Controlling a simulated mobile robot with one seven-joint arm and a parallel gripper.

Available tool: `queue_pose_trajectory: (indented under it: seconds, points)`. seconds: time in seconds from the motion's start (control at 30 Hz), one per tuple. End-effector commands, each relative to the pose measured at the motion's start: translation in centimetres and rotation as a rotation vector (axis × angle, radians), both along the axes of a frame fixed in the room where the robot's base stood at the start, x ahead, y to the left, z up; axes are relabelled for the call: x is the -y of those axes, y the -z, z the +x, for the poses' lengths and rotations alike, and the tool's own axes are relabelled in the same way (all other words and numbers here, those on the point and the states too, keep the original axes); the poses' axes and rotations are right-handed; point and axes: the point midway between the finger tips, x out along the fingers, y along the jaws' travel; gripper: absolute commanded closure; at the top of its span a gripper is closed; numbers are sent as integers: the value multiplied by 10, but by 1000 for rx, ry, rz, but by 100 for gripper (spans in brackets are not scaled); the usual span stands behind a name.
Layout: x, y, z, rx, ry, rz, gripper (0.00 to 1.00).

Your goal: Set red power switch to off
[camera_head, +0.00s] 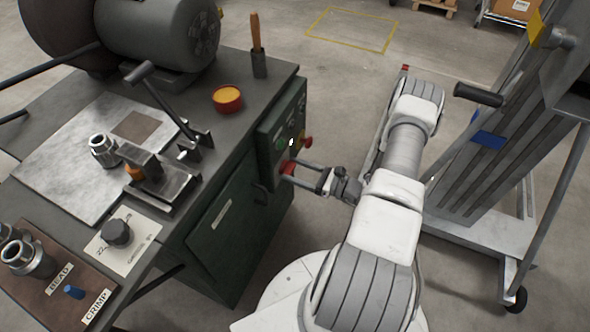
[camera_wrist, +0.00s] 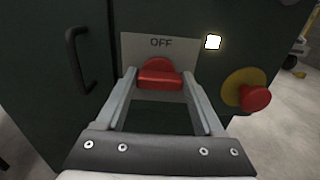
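The red power switch (camera_wrist: 158,72) is centred in the wrist view, on a pale plate (camera_wrist: 132,50) marked OFF above it. It has a rounded red back and a red block standing out toward me. My gripper (camera_wrist: 159,80) is open, with one finger on each side of the switch and narrow gaps beside the red block. In the head view my gripper (camera_head: 288,174) reaches the front of the green cabinet at the red switch (camera_head: 287,166). The lower part of the plate is partly hidden by the fingers. I cannot tell which setting the switch is in.
A red mushroom button (camera_wrist: 255,97) on a yellow base sits close to the right finger. A lit white lamp (camera_wrist: 212,41) is above right. A black door handle (camera_wrist: 82,60) stands out at left. The bench (camera_head: 262,85) above holds tools; floor is open behind.

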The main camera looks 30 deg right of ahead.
Motion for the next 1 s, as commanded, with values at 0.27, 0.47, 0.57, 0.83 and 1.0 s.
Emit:
queue_pose_trajectory:
  seconds: [0.27,0.47,0.57,0.83,1.0]
  points:
    - [0,0,0,0,-1,0,85]
    - [0,0,-1,7,0,-9,86]
    - [0,1,-1,21,0,-28,86]
    - [1,1,-1,117,2,-152,86]
    - [0,1,-2,212,2,-273,86]
